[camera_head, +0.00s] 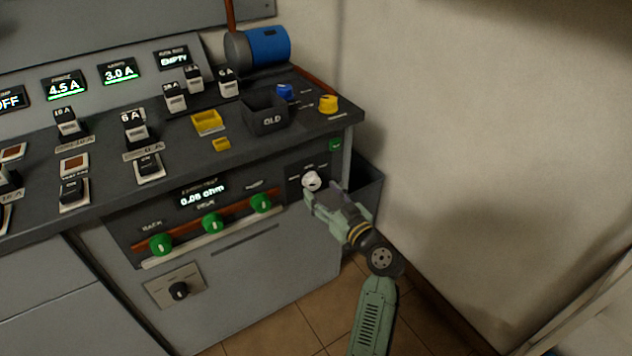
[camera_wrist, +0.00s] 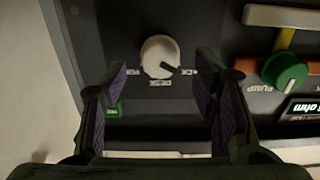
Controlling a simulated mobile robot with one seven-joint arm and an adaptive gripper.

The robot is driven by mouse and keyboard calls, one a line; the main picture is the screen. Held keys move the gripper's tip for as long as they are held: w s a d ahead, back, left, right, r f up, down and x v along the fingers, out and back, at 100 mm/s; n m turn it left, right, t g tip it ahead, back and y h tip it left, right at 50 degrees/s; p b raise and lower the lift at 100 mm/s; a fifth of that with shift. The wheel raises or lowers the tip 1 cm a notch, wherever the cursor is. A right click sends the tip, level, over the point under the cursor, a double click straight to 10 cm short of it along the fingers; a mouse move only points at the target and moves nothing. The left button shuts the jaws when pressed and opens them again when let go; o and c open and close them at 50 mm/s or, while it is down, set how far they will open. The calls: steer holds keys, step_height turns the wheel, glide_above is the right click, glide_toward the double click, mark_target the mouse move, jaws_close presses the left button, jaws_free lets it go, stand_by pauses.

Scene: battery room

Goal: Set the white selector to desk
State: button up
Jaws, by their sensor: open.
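The white selector (camera_head: 311,180) is a round knob on the dark right-hand panel of the console front. In the wrist view the white selector (camera_wrist: 158,54) has a dark pointer line toward the lower right, at the label that seems to end in "CK". The label straight below it seems to read "DESK"; a third label at left is partly hidden. My gripper (camera_head: 322,193) is open and empty just in front of the selector. In the wrist view the fingers of my gripper (camera_wrist: 163,82) stand left and right, with the knob beyond their tips; contact is not visible.
A green knob (camera_head: 261,203) is nearest the selector, with further green knobs (camera_head: 212,223) along the orange strip. A black knob (camera_head: 179,290) sits lower. A dark bin (camera_head: 364,190) stands at the console's right side, near the wall. Above is the console top (camera_head: 310,118).

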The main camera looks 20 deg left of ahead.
mark_target(315, 185)
steer(key=shift+p+x, duration=0.35)
steer(key=shift+x, duration=1.5)
steer(key=shift+c, duration=0.5)
steer(key=c, duration=1.1)
